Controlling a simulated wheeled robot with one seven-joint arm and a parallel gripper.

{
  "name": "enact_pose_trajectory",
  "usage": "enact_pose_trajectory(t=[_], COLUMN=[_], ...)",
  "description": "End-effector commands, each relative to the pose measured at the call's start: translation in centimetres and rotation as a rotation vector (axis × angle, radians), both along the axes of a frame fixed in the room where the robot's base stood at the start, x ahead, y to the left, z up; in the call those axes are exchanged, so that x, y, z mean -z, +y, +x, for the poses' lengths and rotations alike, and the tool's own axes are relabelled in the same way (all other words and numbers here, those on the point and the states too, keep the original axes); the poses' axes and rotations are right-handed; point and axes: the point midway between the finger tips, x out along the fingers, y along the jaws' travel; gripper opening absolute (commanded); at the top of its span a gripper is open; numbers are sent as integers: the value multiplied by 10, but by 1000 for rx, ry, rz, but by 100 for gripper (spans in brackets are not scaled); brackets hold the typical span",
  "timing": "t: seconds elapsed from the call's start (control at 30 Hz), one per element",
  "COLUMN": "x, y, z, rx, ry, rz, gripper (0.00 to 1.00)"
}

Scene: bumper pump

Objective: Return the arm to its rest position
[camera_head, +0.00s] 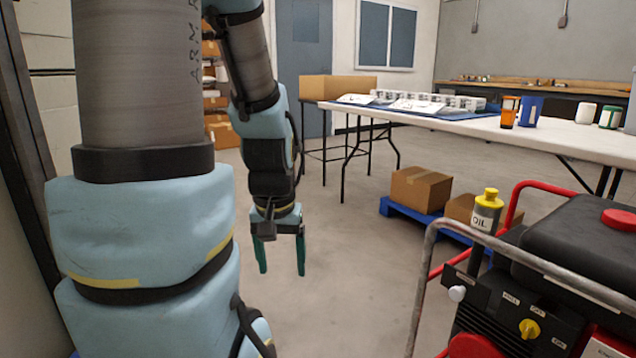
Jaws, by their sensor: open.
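My arm fills the left of the head view, its thick grey and light-blue links nearest the camera. The forearm hangs down behind them. My gripper (281,256) points straight down over bare floor. Its two green fingers are apart, with nothing between them. It is left of the red and black machine and clear of it, and in front of the white table. The arm hides part of the left wall and shelves.
The machine (570,268) with a metal rail stands at the lower right, an oil bottle (487,211) at it. Behind are cardboard boxes (420,189) on a blue pallet and a white table (470,123) holding bottles. Concrete floor (345,275) is free between gripper and machine.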

Motion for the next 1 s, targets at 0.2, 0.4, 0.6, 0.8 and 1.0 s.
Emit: enact_pose_trajectory(t=[0.2,0.4,0.6,0.8,1.0], x=[-76,-137,-198,-258,-308], y=[0,0,-1,-1,-1], z=[0,0,0,0,0], rx=[0,0,0,0,0], ry=[0,-1,-1,-1,-1], rz=[0,0,0,0,0], gripper=[76,76,76,76,76])
